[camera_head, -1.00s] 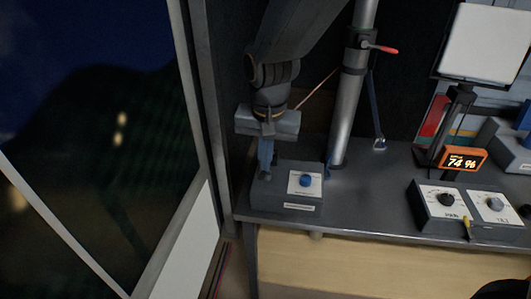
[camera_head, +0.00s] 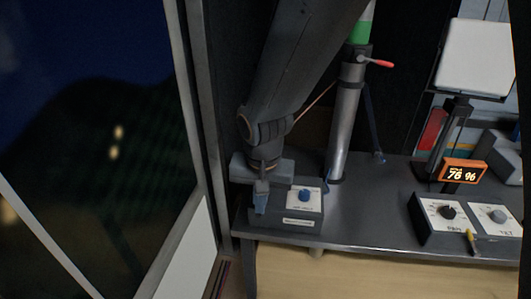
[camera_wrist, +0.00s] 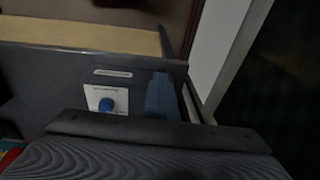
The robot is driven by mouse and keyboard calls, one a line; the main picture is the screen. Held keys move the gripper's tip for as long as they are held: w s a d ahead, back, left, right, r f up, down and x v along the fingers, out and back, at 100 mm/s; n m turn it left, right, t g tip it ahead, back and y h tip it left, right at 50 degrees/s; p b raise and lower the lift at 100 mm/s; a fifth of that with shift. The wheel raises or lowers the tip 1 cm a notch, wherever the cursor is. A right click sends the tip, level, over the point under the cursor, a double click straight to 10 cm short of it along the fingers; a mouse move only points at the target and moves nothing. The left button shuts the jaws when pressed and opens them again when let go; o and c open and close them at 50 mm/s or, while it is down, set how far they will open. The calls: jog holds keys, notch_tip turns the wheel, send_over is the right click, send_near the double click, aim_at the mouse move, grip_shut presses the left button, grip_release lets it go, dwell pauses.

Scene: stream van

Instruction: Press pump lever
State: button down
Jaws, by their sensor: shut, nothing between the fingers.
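A dark grey box (camera_head: 297,222) with a white panel and blue knob (camera_head: 305,195) sits at the left front of the bench. My gripper (camera_head: 261,198) is shut and empty, with its fingers pointing down at the left part of this box. In the wrist view, the shut fingers (camera_wrist: 162,96) are over the box, beside the white panel with the blue knob (camera_wrist: 106,104). I cannot make out a pump lever; the left part of the box is hidden behind my gripper. Whether the fingertips touch anything there is unclear.
A metal mast (camera_head: 345,125) with a red-tipped clamp handle (camera_head: 379,63) stands behind the box. A two-knob panel (camera_head: 470,220) is at the right. A window frame (camera_head: 197,110) is close on the left.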

jog(key=shift+s+d+f, duration=0.2)
jog(key=shift+s+f, duration=0.1)
jog(key=shift+f, duration=0.05)
jog(key=s+r+p, duration=0.1)
jog(key=s+r, duration=0.3)
jog(key=r, duration=0.9)
jog(key=shift+s+d+p, duration=0.3)
jog(key=shift+s+p, duration=0.1)
dwell(1.1)
jog(key=d+f+b, duration=0.1)
jog(key=d+f, duration=0.4)
jog(key=d, duration=0.7)
jog(key=w+d+f+b, duration=0.1)
jog(key=d+f, duration=0.4)
jog(key=d, duration=0.6)
jog(key=shift+d+f+n+h, duration=0.2)
jog(key=shift+d+n+h, duration=0.2)
jog(key=shift+w, duration=0.1)
